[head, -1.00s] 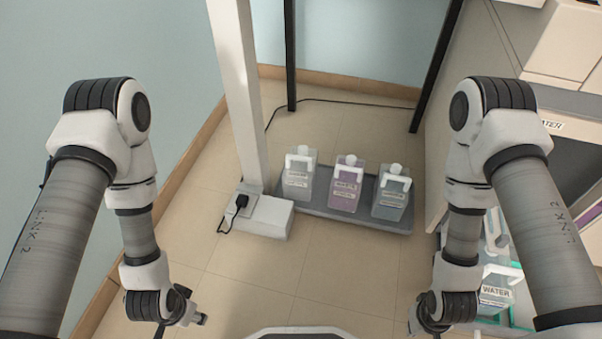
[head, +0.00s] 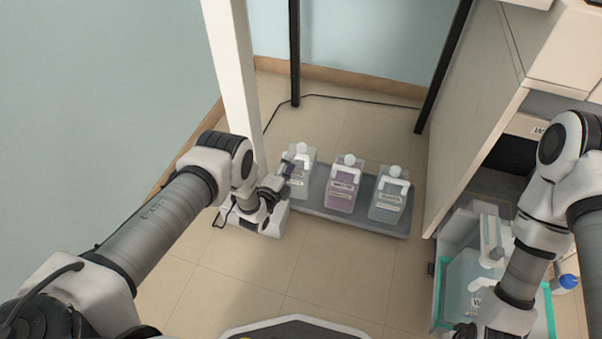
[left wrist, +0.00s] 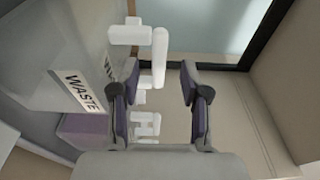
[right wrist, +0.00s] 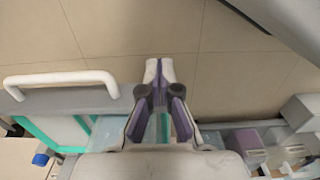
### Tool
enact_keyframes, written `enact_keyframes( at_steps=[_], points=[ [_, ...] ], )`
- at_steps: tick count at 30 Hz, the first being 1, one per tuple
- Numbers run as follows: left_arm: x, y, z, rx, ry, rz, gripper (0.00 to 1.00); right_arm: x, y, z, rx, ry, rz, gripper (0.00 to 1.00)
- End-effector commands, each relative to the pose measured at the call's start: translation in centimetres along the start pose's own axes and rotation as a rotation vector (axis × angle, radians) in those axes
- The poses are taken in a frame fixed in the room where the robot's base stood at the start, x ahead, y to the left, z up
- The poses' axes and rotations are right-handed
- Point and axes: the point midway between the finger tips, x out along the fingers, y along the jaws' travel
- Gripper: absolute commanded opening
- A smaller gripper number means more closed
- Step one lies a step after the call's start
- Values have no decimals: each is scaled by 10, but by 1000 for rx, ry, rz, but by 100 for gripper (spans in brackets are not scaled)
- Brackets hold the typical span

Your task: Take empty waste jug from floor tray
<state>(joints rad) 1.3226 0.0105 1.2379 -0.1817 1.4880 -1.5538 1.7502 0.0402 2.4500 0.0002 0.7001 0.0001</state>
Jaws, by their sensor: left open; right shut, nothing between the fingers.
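Three jugs with white caps and handles stand on a grey floor tray (head: 325,214). The left jug (head: 301,182) looks clear and empty, the middle jug (head: 342,190) holds purple liquid, and the right jug (head: 388,200) looks pale blue-grey. My left gripper (head: 286,170) is at the left jug's upper left side. In the left wrist view it is open (left wrist: 163,100). A "WASTE" label (left wrist: 84,92) shows to the left. My right gripper (right wrist: 160,75) is shut and empty.
A white post (head: 231,80) with a foot block stands just left of the tray. A dark post (head: 445,65) and a cabinet (head: 480,120) stand to the right. A teal-edged container (head: 440,300) is at lower right, near my right arm. Floor in front of the tray is clear.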

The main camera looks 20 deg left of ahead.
Motion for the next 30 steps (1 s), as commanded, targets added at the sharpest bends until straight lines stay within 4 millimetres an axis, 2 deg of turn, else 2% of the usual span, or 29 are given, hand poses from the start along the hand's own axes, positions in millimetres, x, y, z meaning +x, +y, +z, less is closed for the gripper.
enact_keyframes(
  at_steps=[1,3,7,13,14,15,17,18,27,30],
  points=[
    [10,8,0,1,0,-5,46,16,0,0,1,1,0,0],
    [24,9,0,1,0,-4,46,27,1,-1,4,2,0,0],
    [40,5,0,0,-1,-1,46,32,1,-2,6,4,1,0],
    [41,1,0,-1,-1,0,46,28,1,-2,7,5,1,0],
    [41,1,0,-1,-1,0,39,28,1,-2,7,5,1,0],
    [41,1,0,-1,-1,0,24,28,1,-2,6,5,1,0],
    [41,1,0,-1,-1,0,3,28,1,-2,7,5,1,0],
    [41,1,0,-1,-1,0,0,28,1,-2,7,5,1,0],
    [41,1,0,-1,-1,0,0,28,1,-2,6,4,1,0],
    [41,-7,0,-1,-1,-1,0,23,1,-1,6,3,1,0]
  ],
)
